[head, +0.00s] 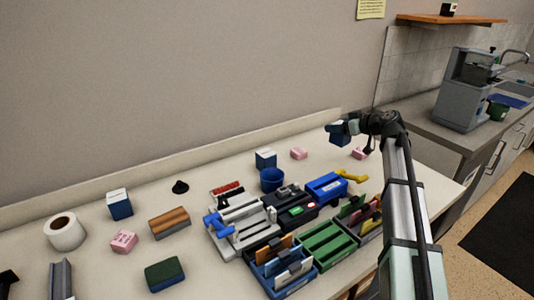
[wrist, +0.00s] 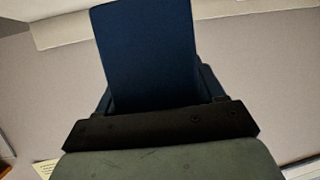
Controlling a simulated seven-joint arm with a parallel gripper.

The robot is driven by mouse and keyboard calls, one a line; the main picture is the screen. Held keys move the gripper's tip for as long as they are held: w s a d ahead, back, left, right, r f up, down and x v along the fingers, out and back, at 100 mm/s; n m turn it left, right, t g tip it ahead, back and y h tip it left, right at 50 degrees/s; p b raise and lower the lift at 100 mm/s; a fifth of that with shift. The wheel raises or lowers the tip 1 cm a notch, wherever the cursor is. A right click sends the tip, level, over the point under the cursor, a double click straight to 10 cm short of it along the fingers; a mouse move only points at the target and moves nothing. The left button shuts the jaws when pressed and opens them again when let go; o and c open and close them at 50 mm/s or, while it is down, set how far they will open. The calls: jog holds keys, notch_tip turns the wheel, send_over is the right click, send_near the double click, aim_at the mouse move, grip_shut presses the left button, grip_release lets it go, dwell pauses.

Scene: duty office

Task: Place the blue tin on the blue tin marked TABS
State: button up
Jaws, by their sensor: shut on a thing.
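My gripper (head: 350,127) is shut on a blue tin (head: 337,135), held in the air above the back right of the table. The held tin fills the upper middle of the wrist view (wrist: 147,55) as a dark blue block. Two other blue tins with white upper parts stand on the table. One tin (head: 265,161) is near the wall, below and left of my gripper, behind a blue cup. The other tin (head: 120,208) is at the left. Any TABS marking is too small to read on either.
Pink blocks (head: 299,154) lie near the back, one just below my gripper (head: 359,154). A blue cup (head: 270,182), stapler-like tools, a blue bin (head: 327,190) and a green tray (head: 327,246) crowd the middle. A paper roll (head: 64,234) stands left.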

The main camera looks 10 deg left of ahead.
jog(key=s+a+r+n+g+y, duration=0.1)
jog(key=s+a+r, duration=0.1)
jog(key=a, duration=0.7)
jog(key=s+a+r+n+g, duration=0.1)
jog(key=s+a+r, duration=0.1)
jog(key=a, duration=0.7)
jog(key=s+a+r+n+g+y, duration=0.1)
jog(key=s+a+r, duration=0.15)
jog(key=a, duration=0.65)
send_over(264, 152)
jog(key=shift+w+a+f, duration=0.15)
jog(key=shift+f, duration=2.5)
jog(key=shift+w+a+f, duration=0.1)
jog(key=shift+a+f, duration=0.05)
jog(key=shift+f, duration=2.5)
jog(key=shift+f+t, duration=0.15)
jog(key=shift+t, duration=0.15)
jog(key=o, duration=1.1)
jog(key=shift+o, duration=0.2)
jog(key=shift+s+d+r, duration=0.1)
jog(key=shift+d+r, duration=0.1)
jog(key=v, duration=1.1)
jog(key=shift+d+r, duration=0.2)
jog(key=shift+r, duration=0.1)
